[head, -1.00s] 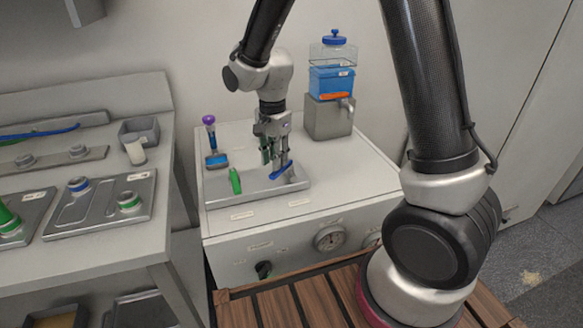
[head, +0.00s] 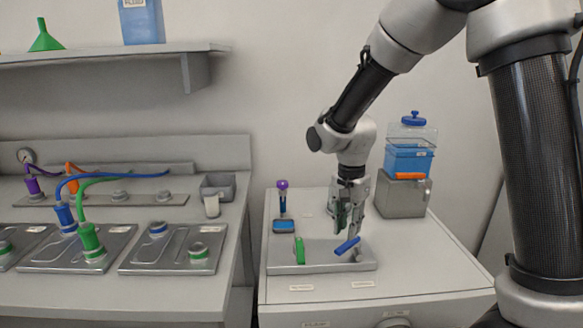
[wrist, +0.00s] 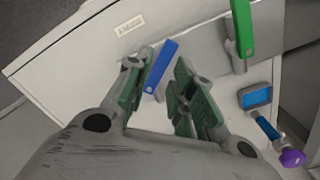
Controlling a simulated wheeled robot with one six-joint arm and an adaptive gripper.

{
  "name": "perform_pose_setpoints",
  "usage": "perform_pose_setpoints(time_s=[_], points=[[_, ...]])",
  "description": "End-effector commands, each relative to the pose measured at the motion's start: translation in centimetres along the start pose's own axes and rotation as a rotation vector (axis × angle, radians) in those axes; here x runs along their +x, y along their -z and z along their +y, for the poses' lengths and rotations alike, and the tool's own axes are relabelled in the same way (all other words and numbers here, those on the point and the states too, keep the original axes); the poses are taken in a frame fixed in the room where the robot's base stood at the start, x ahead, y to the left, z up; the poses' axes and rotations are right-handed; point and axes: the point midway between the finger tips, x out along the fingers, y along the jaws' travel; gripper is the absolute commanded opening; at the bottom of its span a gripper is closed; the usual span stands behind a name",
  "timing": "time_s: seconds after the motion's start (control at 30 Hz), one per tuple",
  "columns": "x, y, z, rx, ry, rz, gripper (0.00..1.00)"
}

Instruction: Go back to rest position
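My gripper (head: 348,229) points down over the grey tray (head: 283,268) on the white cabinet top. Its two fingers stand apart. In the wrist view my gripper (wrist: 159,72) shows a gap between the fingertips, and a blue bar (wrist: 162,66) shows in that gap. The blue bar also shows in the head view (head: 347,245), tilted, just below the fingertips. I cannot tell whether a finger touches it. A green bar (head: 299,250) stands left of it on the same tray and also shows in the wrist view (wrist: 243,28).
A purple-topped tool (head: 282,198) stands behind the tray. A grey block (head: 404,196) with a blue container (head: 409,160) is at the back right. Left is a bench (head: 70,305) with plates, coloured plugs and cables. A shelf (head: 110,52) hangs above it.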

Motion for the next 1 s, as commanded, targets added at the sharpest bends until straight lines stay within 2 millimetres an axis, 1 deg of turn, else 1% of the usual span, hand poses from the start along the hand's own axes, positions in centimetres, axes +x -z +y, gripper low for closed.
perform_pose_setpoints(time_s=[0.07, 0.17, 0.27, 0.3, 0.37, 0.47, 0.53, 0.63, 0.7, 0.8, 0.9, 1.0], points=[[0.5, -0.7, 1.6, -0.15, -0.04, -0.021, 0.24], [-0.5, -1.4, 3.9, -0.346, -0.058, -0.038, 0.24], [-2.5, -1.6, 6.8, -0.525, -0.049, -0.043, 0.24], [-3.4, -1.7, 8.1, -0.588, -0.041, -0.041, 0.24], [-4.8, -1.7, 10.0, -0.67, -0.026, -0.033, 0.24], [-7.1, -1.8, 13.5, -0.785, 0.006, -0.003, 0.24], [-8.8, -2.0, 16.3, -0.849, 0.03, 0.031, 0.24], [-10.8, -2.5, 20.2, -0.896, 0.066, 0.1, 0.24], [-12.0, -2.9, 22.6, -0.885, 0.09, 0.158, 0.24], [-13.3, -3.4, 25.3, -0.824, 0.123, 0.24, 0.24], [-14.6, -3.5, 26.9, -0.77, 0.149, 0.316, 0.24], [-15.7, -3.5, 27.9, -0.731, 0.165, 0.37, 0.24]])
